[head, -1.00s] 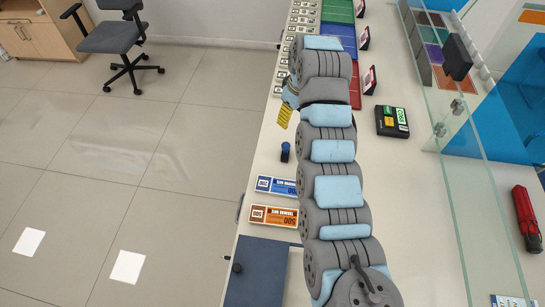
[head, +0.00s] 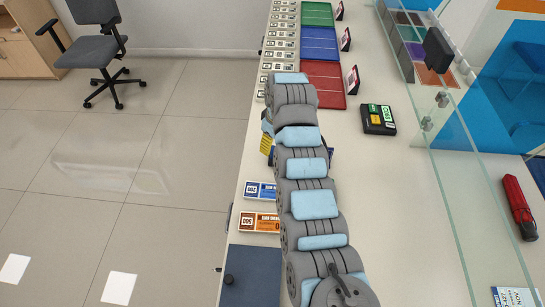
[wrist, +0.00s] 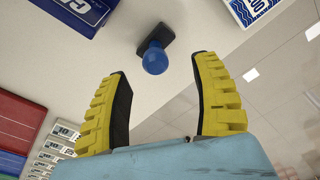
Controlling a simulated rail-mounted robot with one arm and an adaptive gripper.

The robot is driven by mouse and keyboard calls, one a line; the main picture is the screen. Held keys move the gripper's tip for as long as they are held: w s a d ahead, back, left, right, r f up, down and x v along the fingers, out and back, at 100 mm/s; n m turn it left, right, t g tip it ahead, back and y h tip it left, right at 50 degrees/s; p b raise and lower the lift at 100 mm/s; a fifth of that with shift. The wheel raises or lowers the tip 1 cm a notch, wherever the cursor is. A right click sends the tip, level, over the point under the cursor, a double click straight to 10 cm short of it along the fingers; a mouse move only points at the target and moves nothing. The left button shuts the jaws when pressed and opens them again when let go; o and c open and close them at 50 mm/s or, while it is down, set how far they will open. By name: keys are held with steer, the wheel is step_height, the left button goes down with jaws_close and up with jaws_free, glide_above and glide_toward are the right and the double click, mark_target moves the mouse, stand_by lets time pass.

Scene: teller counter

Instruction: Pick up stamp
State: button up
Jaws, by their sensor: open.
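The stamp has a round blue knob and a black base. It stands on the counter in the wrist view (wrist: 154,58), just beyond and between my fingertips, with no finger touching it. In the head view the stamp (head: 271,156) is a small dark shape partly hidden beside my arm. My gripper (wrist: 160,72) is open and empty, with its two yellow ribbed fingers spread apart. In the head view only a bit of yellow finger (head: 266,145) shows at the left edge of my arm, above the stamp.
Blue (head: 260,190) and orange (head: 259,222) labelled packs lie near the stamp. Red (head: 323,84), blue (head: 319,44) and green (head: 317,14) trays line the counter. A black box (head: 378,119) and a glass screen (head: 450,190) are to the right.

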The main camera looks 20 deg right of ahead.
mark_target(272, 151)
steer(key=shift+w+d+f+b, duration=0.1)
steer(key=shift+w+f+b, duration=0.15)
steer(key=shift+f, duration=0.6)
steer(key=shift+w+d+f+b, duration=0.1)
steer(key=shift+f+b, duration=0.2)
steer(key=shift+f, duration=0.5)
steer(key=shift+w+a+f, duration=0.1)
steer(key=shift+a+f, duration=0.1)
steer(key=shift+f, duration=1)
jaws_close()
